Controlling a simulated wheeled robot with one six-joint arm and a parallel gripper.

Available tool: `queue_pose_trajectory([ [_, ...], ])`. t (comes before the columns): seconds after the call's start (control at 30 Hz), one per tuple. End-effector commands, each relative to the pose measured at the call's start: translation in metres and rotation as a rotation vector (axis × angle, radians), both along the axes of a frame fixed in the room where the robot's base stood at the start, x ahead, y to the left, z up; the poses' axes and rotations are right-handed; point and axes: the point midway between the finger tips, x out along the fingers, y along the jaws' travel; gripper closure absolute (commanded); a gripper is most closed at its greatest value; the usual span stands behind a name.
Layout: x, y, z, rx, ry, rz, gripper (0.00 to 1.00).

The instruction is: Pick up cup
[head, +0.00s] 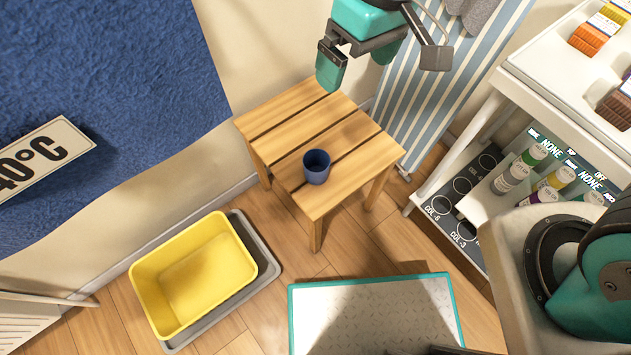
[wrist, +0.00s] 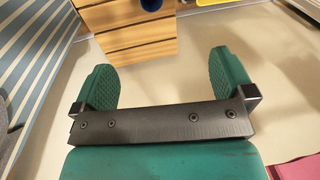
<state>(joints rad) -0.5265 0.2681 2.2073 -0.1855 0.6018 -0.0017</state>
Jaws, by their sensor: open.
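A dark blue cup (head: 317,167) stands upright on a slatted wooden stool (head: 353,175). In the wrist view only the bottom edge of the blue cup (wrist: 151,4) shows at the top of the picture, over the stool slats (wrist: 136,40). My gripper (head: 330,75) is above and behind the stool in the head view, apart from the cup. In the wrist view my gripper (wrist: 168,75) has its two green fingers spread wide with nothing between them.
A yellow tub (head: 195,275) sits on a grey tray left of the stool. A striped board (head: 437,75) leans behind it. A white shelf cart (head: 560,100) with bottles stands at the right.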

Motion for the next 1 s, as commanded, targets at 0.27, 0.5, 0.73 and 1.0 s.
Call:
queue_pose_trajectory([
  [0.27,0.035,0.045,-0.167,-0.135,-0.023,0.047,0.00],
  [0.5,0.040,0.051,-0.207,-0.161,-0.032,0.052,0.00],
  [0.73,0.040,0.049,-0.259,-0.162,-0.030,0.051,0.00],
  [1.0,0.040,0.049,-0.304,-0.160,-0.032,0.050,0.00],
])
